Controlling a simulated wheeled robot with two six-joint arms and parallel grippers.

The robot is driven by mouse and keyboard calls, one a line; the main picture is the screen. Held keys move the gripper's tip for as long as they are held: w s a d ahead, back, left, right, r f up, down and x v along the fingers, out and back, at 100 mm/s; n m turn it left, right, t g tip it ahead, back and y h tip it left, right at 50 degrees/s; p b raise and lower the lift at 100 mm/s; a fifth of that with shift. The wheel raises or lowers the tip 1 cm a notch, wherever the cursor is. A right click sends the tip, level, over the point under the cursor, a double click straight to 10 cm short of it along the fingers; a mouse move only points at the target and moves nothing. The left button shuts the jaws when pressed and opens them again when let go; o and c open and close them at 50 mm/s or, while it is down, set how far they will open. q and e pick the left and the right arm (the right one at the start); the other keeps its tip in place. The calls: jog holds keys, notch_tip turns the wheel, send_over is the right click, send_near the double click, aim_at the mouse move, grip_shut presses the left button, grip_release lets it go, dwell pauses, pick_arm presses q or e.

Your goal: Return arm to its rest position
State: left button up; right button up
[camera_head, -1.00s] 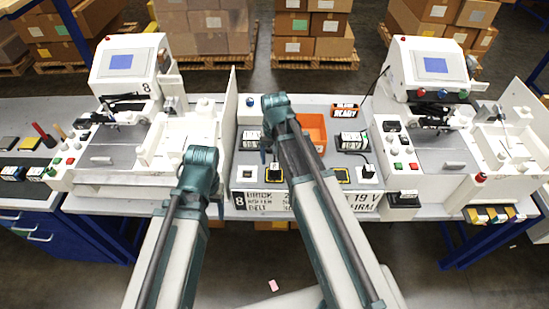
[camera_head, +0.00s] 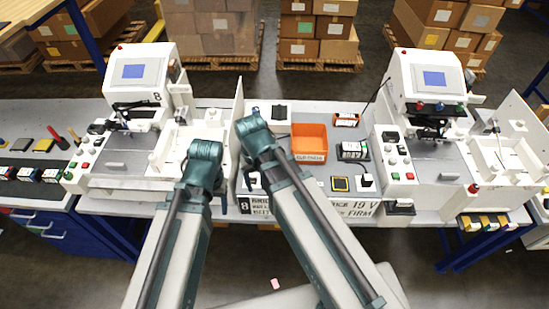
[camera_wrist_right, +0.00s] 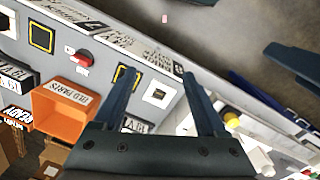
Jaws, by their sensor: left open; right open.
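My left arm rises from the bottom left in the head view. Its gripper (camera_head: 222,204) shows only as a small dark part beside the forearm, over the front of the bench; it is open, and no object shows in it. My right arm reaches up across the middle of the bench, its elbow beside the left machine's upright panel. My right gripper is mostly hidden behind the arm in the head view. In the right wrist view my right gripper (camera_wrist_right: 160,78) is open, with nothing between its fingers, above the bench's labelled front edge.
An orange bin (camera_head: 309,142) stands mid-bench, with a black-and-white labelled block (camera_head: 353,151) to its right. White machines with screens stand left (camera_head: 139,68) and right (camera_head: 433,78). The left machine's upright panel (camera_head: 236,115) is close to my right elbow.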

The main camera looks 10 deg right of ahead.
jog(key=s+a, duration=0.1)
jog(key=s+n, duration=0.1)
jog(key=s, duration=0.1)
jog(key=s+a+n, duration=0.1)
jog(key=s, duration=0.1)
jog(key=shift+a, duration=0.3)
notch_tip(320, 180, down, 10)
jog(key=b, duration=1)
jog(key=shift+n, duration=0.3)
